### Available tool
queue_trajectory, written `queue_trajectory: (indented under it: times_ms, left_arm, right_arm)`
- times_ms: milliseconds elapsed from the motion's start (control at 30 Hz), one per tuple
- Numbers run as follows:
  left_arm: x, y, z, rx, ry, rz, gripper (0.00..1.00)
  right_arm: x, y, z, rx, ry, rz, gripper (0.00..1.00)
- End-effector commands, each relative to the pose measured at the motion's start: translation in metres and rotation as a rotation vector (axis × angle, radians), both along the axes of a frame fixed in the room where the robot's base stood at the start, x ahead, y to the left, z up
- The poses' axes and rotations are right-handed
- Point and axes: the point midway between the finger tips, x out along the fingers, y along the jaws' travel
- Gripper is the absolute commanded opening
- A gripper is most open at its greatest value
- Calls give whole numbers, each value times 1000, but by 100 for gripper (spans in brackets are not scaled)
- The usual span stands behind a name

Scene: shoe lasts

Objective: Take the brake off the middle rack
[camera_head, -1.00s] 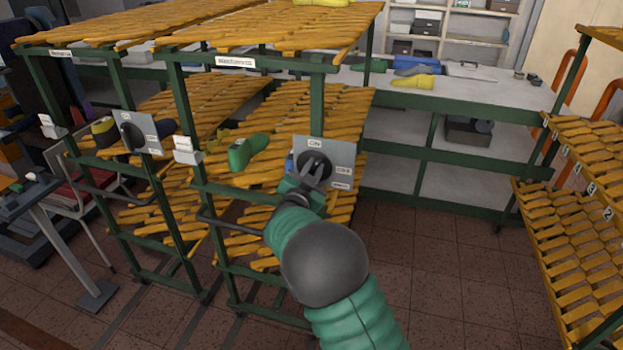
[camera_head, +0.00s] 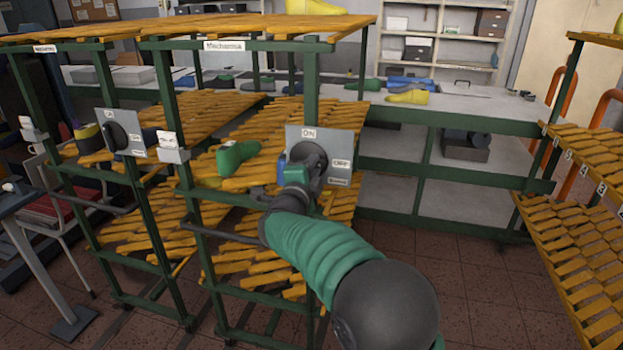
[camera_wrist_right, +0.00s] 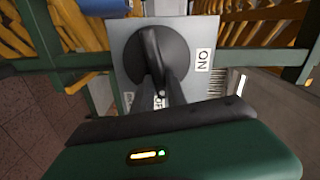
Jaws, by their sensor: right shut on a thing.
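The front panel of the rack is a grey plate (camera_head: 338,145) with ON at its top and OFF at its right. Its round black knob (camera_head: 305,155) is partly hidden by my right gripper (camera_head: 308,176). The right wrist view shows the knob (camera_wrist_right: 155,50) closer, with a raised ridge. My right gripper (camera_wrist_right: 162,88) is shut on that ridge, which lies along the line to the label partly hidden behind the fingers. My left gripper is not in view.
Another rack to the left has a similar plate and black knob (camera_head: 115,136). A green shoe last (camera_head: 236,156) lies on the slatted shelf beside the gripped knob. A grey bench (camera_head: 480,108) stands behind, a slatted rack (camera_head: 575,240) at right. Tiled floor is open between.

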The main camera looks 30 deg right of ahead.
Motion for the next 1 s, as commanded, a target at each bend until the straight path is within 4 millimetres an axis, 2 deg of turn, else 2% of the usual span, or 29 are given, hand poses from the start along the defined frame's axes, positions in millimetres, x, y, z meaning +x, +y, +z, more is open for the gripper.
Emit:
queue_trajectory:
  times_ms: [33,300,933,967,1000]
  left_arm:
    - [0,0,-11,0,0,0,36]
    - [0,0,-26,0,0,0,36]
    - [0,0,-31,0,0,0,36]
    - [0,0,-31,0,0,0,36]
    - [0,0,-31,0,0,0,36]
  right_arm:
    - [-1,-1,-9,22,-19,-4,0]
    - [-1,-2,-11,108,-114,-3,0]
    - [-1,-1,-12,142,-149,-5,0]
    - [-1,-1,-12,142,-149,-5,20]
    - [-1,-1,-12,142,-149,-5,25]
